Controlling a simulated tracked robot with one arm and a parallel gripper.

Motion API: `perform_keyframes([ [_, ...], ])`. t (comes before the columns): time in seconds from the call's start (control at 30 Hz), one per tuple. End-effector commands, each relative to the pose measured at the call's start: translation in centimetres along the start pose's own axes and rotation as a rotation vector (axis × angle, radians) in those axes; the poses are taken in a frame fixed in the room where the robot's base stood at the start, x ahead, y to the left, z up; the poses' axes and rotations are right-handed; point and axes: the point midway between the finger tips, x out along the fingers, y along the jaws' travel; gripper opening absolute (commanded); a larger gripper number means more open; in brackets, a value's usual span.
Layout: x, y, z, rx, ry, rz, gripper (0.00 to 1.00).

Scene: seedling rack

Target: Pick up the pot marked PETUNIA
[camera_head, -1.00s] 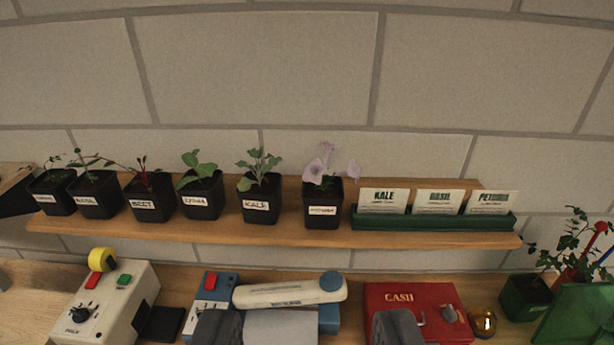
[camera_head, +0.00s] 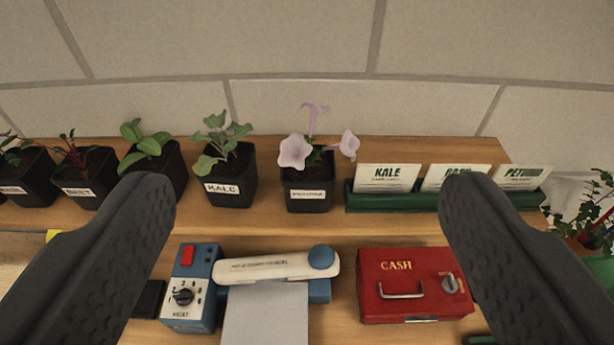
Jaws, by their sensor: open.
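The PETUNIA pot (camera_head: 308,193) is a small square black pot with a white label and pale mauve trumpet flowers. The label's print is small, and I read it as PETUNIA. The pot stands upright on the wooden shelf (camera_head: 270,216), right of the KALE pot (camera_head: 231,186) and left of the green card holder (camera_head: 394,201). My gripper (camera_head: 307,205) is open and empty, its two dark ridged fingers wide apart in the foreground. The pot shows between the fingers, farther off, with neither finger touching it.
More black seedling pots, one marked BEET (camera_head: 84,182), stand to the left. Seed cards fill the holder, close to the pot's right side. Below are a blue heat sealer (camera_head: 190,290) and a red cash box (camera_head: 415,285). A brick wall (camera_head: 230,40) rises behind.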

Motion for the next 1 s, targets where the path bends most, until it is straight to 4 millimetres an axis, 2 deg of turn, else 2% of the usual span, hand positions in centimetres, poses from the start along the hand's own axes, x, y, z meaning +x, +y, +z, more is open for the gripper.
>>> perform_keyframes([
  [0.17,6.0,-0.1,1.9,-0.001,-0.086,-0.005,0.74],
  [0.3,11.0,-0.1,5.3,0.000,-0.161,-0.006,0.74],
  [0.4,13.6,0.0,7.9,0.001,-0.209,-0.004,0.74],
  [0.5,15.1,0.1,9.8,0.001,-0.239,-0.001,0.74],
  [0.63,16.2,0.0,11.3,0.001,-0.256,0.000,0.74],
  [0.83,17.4,0.0,12.1,0.000,-0.263,0.000,0.74],
  [1.0,19.1,0.0,12.5,0.000,-0.262,-0.001,0.74],
])
